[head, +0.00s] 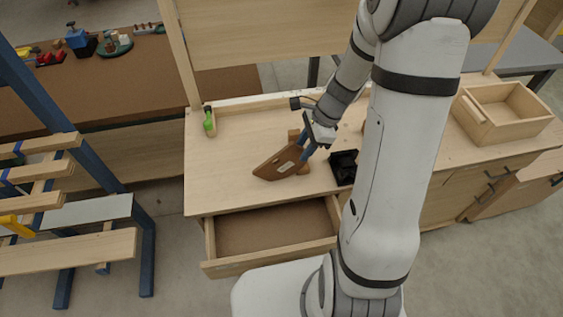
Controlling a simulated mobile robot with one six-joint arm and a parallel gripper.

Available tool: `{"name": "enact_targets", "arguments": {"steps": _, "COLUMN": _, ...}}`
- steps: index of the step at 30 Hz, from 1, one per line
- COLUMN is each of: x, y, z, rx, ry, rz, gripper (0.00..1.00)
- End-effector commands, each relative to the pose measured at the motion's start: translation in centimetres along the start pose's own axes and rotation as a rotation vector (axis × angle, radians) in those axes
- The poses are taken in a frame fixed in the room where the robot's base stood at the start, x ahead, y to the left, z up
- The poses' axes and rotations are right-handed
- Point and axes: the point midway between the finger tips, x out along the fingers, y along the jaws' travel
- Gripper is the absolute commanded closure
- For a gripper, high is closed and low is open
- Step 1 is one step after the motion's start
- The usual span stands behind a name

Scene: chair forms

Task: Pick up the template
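The template looks to be the flat brown wooden piece (278,164) with a small pale label, tilted over the wooden workbench (225,180). My gripper (305,150) is at its upper right edge, with blue-grey fingers meeting the piece. The fingers seem closed around this edge, and the piece appears tilted up off the bench top. Whether its lower edge still touches the bench is hard to tell. My arm hides part of the bench to the right.
A black tray (344,167) sits just right of the piece. A drawer (270,232) stands open at the front. A green-handled tool (208,120) lies at the back left. A wooden box (502,112) is on the right. A blue rack with planks (75,210) stands left.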

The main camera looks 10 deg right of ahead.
Motion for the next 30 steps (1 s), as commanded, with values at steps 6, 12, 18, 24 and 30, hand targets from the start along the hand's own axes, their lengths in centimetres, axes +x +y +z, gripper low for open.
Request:
{"name": "enact_targets", "arguments": {"steps": 6, "x": 2.6, "y": -0.1, "z": -0.7, "rx": 0.000, "ry": 0.000, "rz": 0.005, "gripper": 0.65}}
{"name": "enact_targets", "arguments": {"steps": 12, "x": 4.7, "y": -0.1, "z": -0.7, "rx": -0.003, "ry": 0.001, "rz": 0.002, "gripper": 0.65}}
{"name": "enact_targets", "arguments": {"steps": 18, "x": 4.8, "y": -0.1, "z": -0.7, "rx": -0.004, "ry": 0.001, "rz": 0.000, "gripper": 0.65}}
{"name": "enact_targets", "arguments": {"steps": 24, "x": 4.8, "y": -0.1, "z": -0.7, "rx": -0.005, "ry": 0.001, "rz": 0.000, "gripper": 0.79}}
{"name": "enact_targets", "arguments": {"steps": 30, "x": 4.8, "y": -0.1, "z": -0.7, "rx": -0.005, "ry": 0.001, "rz": 0.000, "gripper": 0.95}}
